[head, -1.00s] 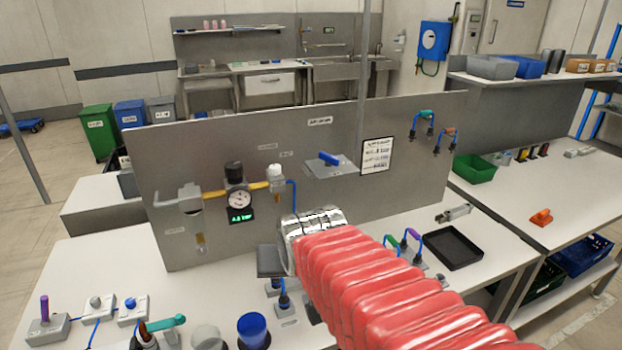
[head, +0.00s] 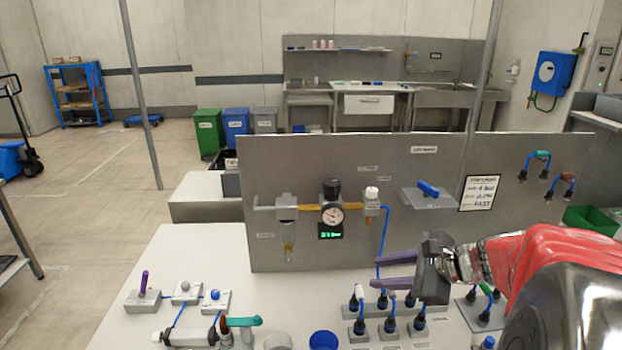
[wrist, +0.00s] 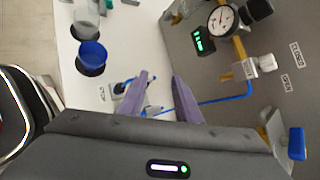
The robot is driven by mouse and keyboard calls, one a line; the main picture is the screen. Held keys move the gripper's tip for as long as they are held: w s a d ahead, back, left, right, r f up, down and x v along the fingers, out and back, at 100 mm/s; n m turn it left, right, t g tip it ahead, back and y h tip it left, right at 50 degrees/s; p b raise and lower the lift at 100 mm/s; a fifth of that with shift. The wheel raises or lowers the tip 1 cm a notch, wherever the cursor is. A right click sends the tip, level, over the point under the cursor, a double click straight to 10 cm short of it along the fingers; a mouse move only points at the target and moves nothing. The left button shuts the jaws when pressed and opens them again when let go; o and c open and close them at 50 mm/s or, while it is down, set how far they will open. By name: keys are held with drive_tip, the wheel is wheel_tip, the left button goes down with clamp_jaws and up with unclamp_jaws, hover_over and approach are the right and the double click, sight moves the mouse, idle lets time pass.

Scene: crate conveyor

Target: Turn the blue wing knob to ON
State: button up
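The blue wing knob (head: 428,189) sits on a grey plate fixed to the upright grey panel, right of the gauge. Its wing lies slanted. I cannot read any ON or OFF marking. In the wrist view a blue knob (wrist: 297,144) shows at the right edge, outside the fingers. My gripper (head: 373,270) is in front of the panel, below and left of the knob, with its purple fingers pointing left. In the wrist view the gripper (wrist: 161,77) is open, with nothing held between the fingertips.
Black connectors with blue hoses (head: 390,322) stand on the bench below my gripper. The gauge (head: 331,214) and regulator are on the panel to the left. A blue cup (head: 323,341) stands near the front. The bench's left middle is clear.

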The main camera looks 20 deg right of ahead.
sight(419, 183)
drive_tip(key=d+r+m+t+h, duration=0.1)
drive_tip(key=d+r+m+t, duration=0.3)
drive_tip(key=d, duration=0.6)
drive_tip(key=d+r+m+t+h, duration=0.2)
drive_tip(key=d+r+m+t, duration=0.2)
drive_tip(key=d+m, duration=0.3)
drive_tip(key=d+r, duration=0.1)
drive_tip(key=d, duration=0.2)
drive_tip(key=shift+s+r+m+t+h, duration=0.25)
drive_tip(key=shift+s+m+t+h, duration=0.05)
drive_tip(key=shift+m, duration=0.1)
drive_tip(key=shift+w, duration=0.1)
drive_tip(key=w, duration=1.3)
drive_tip(key=shift+w+a, duration=0.3)
drive_tip(key=shift+w, duration=0.05)
drive_tip(key=shift+c, duration=0.5)
clamp_jaws()
